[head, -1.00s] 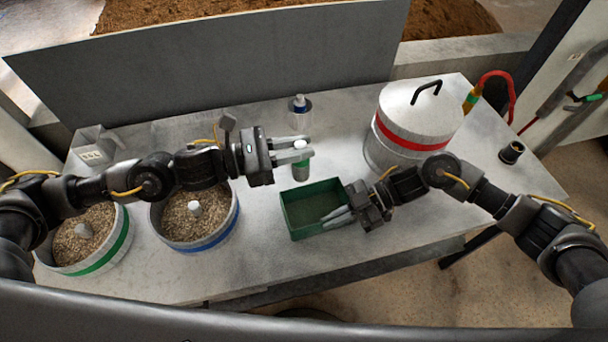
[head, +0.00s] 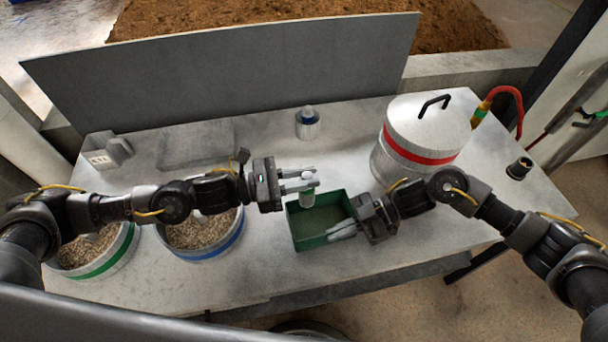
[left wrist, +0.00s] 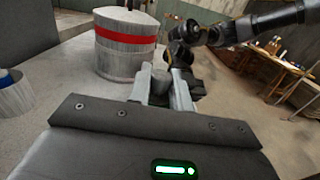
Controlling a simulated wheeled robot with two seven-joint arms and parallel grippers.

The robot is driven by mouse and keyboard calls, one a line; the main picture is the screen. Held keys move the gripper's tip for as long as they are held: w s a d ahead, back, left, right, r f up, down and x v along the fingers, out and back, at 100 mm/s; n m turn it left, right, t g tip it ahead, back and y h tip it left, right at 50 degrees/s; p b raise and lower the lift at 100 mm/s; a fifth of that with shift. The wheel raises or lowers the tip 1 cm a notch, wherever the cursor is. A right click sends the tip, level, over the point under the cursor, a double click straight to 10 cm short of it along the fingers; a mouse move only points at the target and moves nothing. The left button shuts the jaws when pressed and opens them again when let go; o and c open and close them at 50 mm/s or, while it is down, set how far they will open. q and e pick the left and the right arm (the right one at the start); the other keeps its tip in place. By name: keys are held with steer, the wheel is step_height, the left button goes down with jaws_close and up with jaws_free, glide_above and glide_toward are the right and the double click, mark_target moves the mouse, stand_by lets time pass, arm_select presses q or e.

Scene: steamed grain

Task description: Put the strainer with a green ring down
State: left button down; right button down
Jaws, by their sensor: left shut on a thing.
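My left gripper (head: 300,183) is shut on the strainer with a green ring (head: 307,200), a small pale cylinder. The strainer is upright at the back left edge of the green box (head: 297,238). I cannot tell whether it hangs over the box or just behind it. In the left wrist view the left gripper's fingers (left wrist: 165,92) close around the strainer, which is mostly hidden. My right gripper (head: 345,231) is low at the box's front right side, its fingers over the box. Its opening is unclear.
A strainer with a blue ring (head: 308,124) stands behind on the table (head: 270,270). A lidded pot with a red band (head: 420,150) is at the right. Grain-filled pans with a green band (head: 105,262) and a blue band (head: 210,250) stand at the left. A black cup (head: 519,168) is far right.

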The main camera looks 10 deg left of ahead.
arm_select(q)
steer(key=shift+f, duration=0.5)
steer(key=c, duration=1.3)
jaws_free()
steer(key=shift+r, duration=0.2)
steer(key=v, duration=0.8)
steer(key=r+v, duration=0.1)
steer(key=v, duration=0.3)
arm_select(e)
steer(key=c, duration=1.6)
jaws_free()
